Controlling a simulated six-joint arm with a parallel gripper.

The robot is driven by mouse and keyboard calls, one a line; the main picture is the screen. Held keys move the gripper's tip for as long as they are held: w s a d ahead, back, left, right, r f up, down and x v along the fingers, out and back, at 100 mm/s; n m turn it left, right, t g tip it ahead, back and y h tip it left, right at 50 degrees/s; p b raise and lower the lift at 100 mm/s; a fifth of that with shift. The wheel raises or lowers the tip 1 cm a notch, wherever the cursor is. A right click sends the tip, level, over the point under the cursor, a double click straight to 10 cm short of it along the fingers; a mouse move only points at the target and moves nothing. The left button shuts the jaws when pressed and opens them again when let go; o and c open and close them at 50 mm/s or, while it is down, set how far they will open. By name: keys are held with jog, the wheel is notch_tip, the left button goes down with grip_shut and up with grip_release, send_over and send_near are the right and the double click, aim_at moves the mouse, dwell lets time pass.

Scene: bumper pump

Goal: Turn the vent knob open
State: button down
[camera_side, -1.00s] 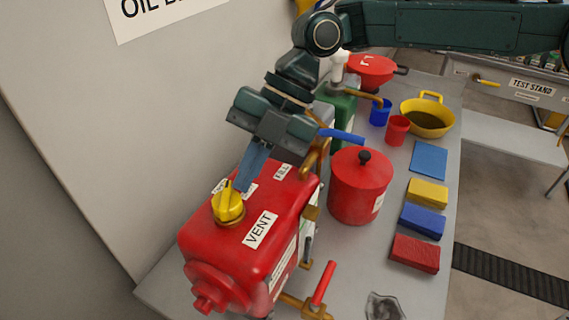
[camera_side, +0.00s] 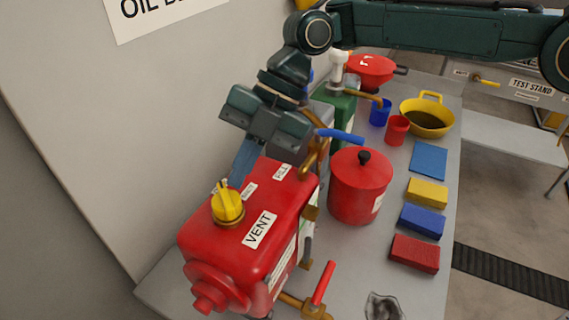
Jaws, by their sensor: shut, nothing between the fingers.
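The yellow vent knob (camera_side: 228,206) sits on a brass collar on top of the red tank (camera_side: 205,242), near its front end. A white VENT label (camera_side: 260,229) lies beside it on the tank top. My gripper (camera_side: 238,181) is shut and empty, pointing down just behind the knob. Its fingertips are at the far side of the knob and partly hidden by it. I cannot tell whether they touch it.
A red lidded pot (camera_side: 358,190) stands right of the tank. Brass pipes and a red-handled valve (camera_side: 323,284) are at the tank's right side. Sponges, cups and a yellow pan (camera_side: 427,118) line the bench's right edge. A wall stands close on the left.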

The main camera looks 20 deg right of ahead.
jog(key=shift+a, duration=0.15)
jog(key=shift+s+a, duration=0.1)
jog(key=shift+s, duration=0.8)
jog(key=w+v, duration=0.1)
jog(key=v, duration=0.7)
jog(key=shift+f, duration=0.2)
jog(key=shift+d, duration=0.25)
